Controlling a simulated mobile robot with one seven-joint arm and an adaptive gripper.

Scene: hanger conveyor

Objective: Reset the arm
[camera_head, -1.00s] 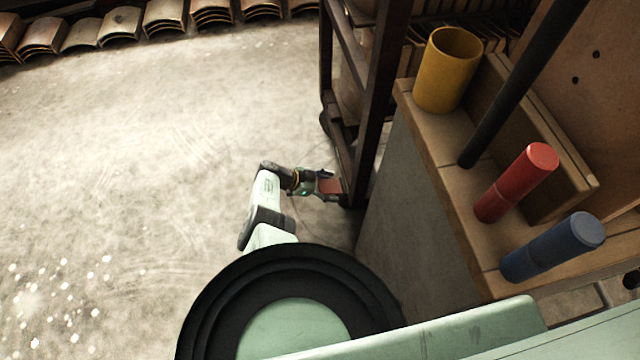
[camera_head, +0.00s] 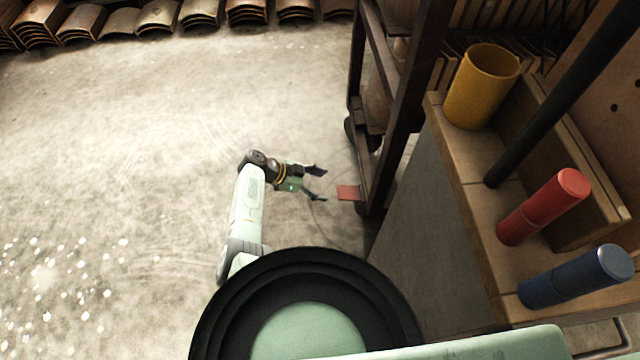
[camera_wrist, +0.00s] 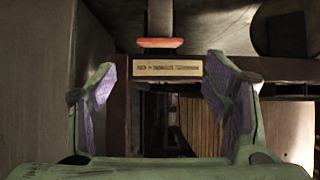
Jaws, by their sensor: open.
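My gripper (camera_head: 318,184) is open and empty in the head view, above the floor and left of the dark rack. In the wrist view its two fingers (camera_wrist: 165,95) stand wide apart with nothing between them. A flat red piece (camera_head: 348,192) sits just right of the fingertips at the rack's lower edge, apart from them. A red-orange edge also shows in the wrist view (camera_wrist: 160,43), above a small label plate (camera_wrist: 168,68) with lettering too small to read.
The dark rack (camera_head: 399,100) stands close right of my gripper. A wooden bench (camera_head: 470,215) holds a yellow cup (camera_head: 481,87), a red cylinder (camera_head: 543,207) and a blue cylinder (camera_head: 577,276). Stacked curved panels (camera_head: 157,16) line the back. The floor (camera_head: 150,140) to the left is clear.

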